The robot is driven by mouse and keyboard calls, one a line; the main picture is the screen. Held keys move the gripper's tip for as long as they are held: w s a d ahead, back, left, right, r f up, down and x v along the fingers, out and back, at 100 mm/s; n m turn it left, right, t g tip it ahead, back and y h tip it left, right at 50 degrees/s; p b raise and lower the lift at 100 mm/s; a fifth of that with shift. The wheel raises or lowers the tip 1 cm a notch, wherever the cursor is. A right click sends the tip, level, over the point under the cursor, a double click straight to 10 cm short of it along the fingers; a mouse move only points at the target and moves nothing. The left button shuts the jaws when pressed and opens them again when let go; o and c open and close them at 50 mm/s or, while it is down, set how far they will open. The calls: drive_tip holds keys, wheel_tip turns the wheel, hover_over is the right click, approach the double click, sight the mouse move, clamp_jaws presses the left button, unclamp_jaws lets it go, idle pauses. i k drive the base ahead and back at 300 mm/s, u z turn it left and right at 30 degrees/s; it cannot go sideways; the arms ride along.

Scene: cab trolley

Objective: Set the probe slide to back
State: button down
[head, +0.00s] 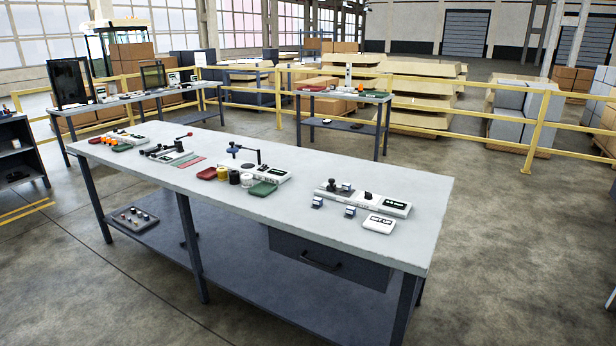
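No part is clearly readable as the probe slide, and no back mark is legible. At the bench's right end, a long white unit (354,199) carries a dark fixture with a small metallic block (346,187), a black knob (368,195) and a dark display (395,204). Two small blocks (317,202) (350,212) and a white plate with dark lettering (379,224) lie in front of it. Further left, a black arm fixture (243,153) stands by another white unit (275,173). Slide positions are too small to tell. My gripper is out of view.
The grey bench (330,235) has a drawer (325,262) and a lower shelf. A red-knobbed lever fixture (170,151) is further left. Yellow railings (460,132) run behind. Floor right of the bench is clear.

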sight(330, 187)
drive_tip(key=u, duration=0.7)
drive_tip(key=i, duration=0.8)
drive_tip(key=u, duration=0.55)
